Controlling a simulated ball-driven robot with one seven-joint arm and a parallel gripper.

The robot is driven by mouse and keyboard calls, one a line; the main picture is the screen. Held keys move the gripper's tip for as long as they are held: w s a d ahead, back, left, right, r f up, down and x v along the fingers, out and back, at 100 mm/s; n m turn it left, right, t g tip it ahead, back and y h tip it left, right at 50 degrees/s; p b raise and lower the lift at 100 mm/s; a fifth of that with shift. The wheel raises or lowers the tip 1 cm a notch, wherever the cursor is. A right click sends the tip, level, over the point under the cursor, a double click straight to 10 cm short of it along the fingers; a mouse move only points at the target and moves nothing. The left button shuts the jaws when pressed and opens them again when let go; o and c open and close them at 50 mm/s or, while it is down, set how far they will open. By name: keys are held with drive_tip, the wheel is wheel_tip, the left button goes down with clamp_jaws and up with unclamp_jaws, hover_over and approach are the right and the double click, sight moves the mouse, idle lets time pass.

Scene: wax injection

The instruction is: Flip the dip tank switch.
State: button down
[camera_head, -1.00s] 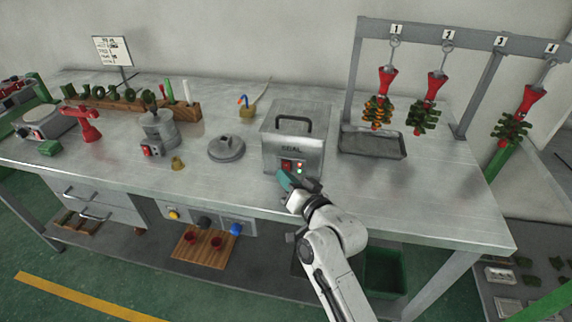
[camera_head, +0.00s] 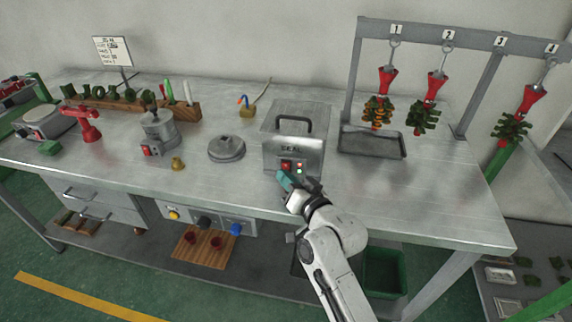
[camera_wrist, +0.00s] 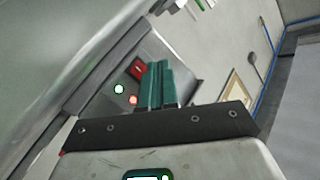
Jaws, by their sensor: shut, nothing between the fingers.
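The dip tank (camera_head: 291,138) is a metal box with a dark handle on top and "SEAL" on its front, on the workbench in the head view. Its red switch (camera_head: 286,165) is low on the front, with small lights to the right. In the wrist view the red switch (camera_wrist: 137,68) shows near a lit green light and a lit red-orange light. My gripper (camera_head: 285,178) is shut and empty, its teal fingertips (camera_wrist: 160,84) close to the switch. I cannot tell whether they touch it.
A round grey lid (camera_head: 226,148) and a pot with its own red switch (camera_head: 158,135) stand to the left. A grey tray (camera_head: 373,146) lies to the right beneath a rack (camera_head: 450,38) with hanging red and green pieces. The bench right of my gripper is clear.

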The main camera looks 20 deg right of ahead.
drive_tip(key=shift+w+d, duration=0.1)
drive_tip(key=shift+w+d+b, duration=0.15)
drive_tip(key=shift+w+b, duration=0.1)
drive_tip(key=shift+b, duration=0.05)
drive_tip(key=shift+w+d+r, duration=0.1)
drive_tip(key=shift+w+d, duration=0.05)
drive_tip(key=shift+w, duration=0.05)
idle(0.9)
drive_tip(key=shift+s, duration=0.1)
drive_tip(key=shift+s+a+p, duration=0.35)
drive_tip(key=shift+s+a, duration=0.05)
drive_tip(key=shift+s, duration=0.1)
idle(0.3)
drive_tip(key=s+a+p, duration=0.2)
drive_tip(key=p, duration=0.1)
drive_tip(key=shift+s, duration=0.35)
drive_tip(key=shift+s+a+f+p, duration=0.4)
drive_tip(key=shift+s+a+p, duration=0.1)
drive_tip(key=shift+s+p, duration=0.15)
